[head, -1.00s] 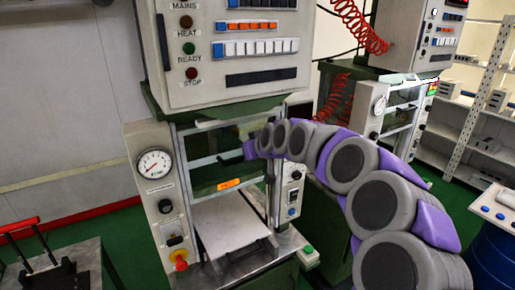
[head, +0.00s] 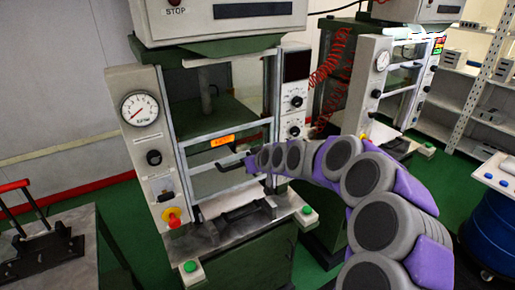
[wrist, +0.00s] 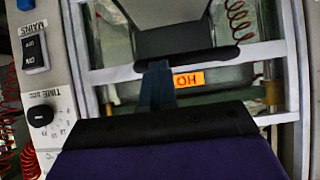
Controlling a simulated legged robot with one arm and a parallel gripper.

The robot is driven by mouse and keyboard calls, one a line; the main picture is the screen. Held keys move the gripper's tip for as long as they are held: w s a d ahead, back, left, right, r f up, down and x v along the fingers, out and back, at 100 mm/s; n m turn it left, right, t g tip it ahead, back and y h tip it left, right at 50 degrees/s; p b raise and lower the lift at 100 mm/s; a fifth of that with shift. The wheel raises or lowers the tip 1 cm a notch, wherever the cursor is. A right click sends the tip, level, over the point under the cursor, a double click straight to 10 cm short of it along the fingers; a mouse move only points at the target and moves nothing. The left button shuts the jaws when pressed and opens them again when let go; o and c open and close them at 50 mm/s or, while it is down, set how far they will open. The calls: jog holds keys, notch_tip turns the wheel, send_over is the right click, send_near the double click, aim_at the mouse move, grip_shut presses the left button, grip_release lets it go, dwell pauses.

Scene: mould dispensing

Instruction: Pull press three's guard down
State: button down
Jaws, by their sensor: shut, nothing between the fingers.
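The near press (head: 152,185) has a clear guard in a light metal frame (head: 228,131), with an orange HOT label (head: 222,141) and a dark handle (head: 235,160). The guard covers part of the opening, with open space above its upper bar. No press number is readable. My gripper (head: 250,162) is at the guard's front, beside the handle. In the wrist view, the narrow shut fingers (wrist: 158,85) reach the dark handle (wrist: 205,60), overlapping it; contact cannot be told. The label (wrist: 188,79) appears upside down there. Nothing is between the fingers.
A pressure gauge (head: 140,110) and red knob (head: 172,217) are on the press's left post. A control panel (head: 295,95) is on its right. Green buttons (head: 190,266) stand at the front. A second press (head: 376,80) is behind right, a blue drum (head: 492,235) right, a bench (head: 75,275) left.

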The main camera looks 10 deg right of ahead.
jog(key=f, duration=0.1)
jog(key=f+b, duration=0.1)
jog(key=f, duration=0.2)
jog(key=shift+a+f, duration=0.2)
jog(key=shift+a, duration=0.05)
jog(key=shift+w+r, duration=0.1)
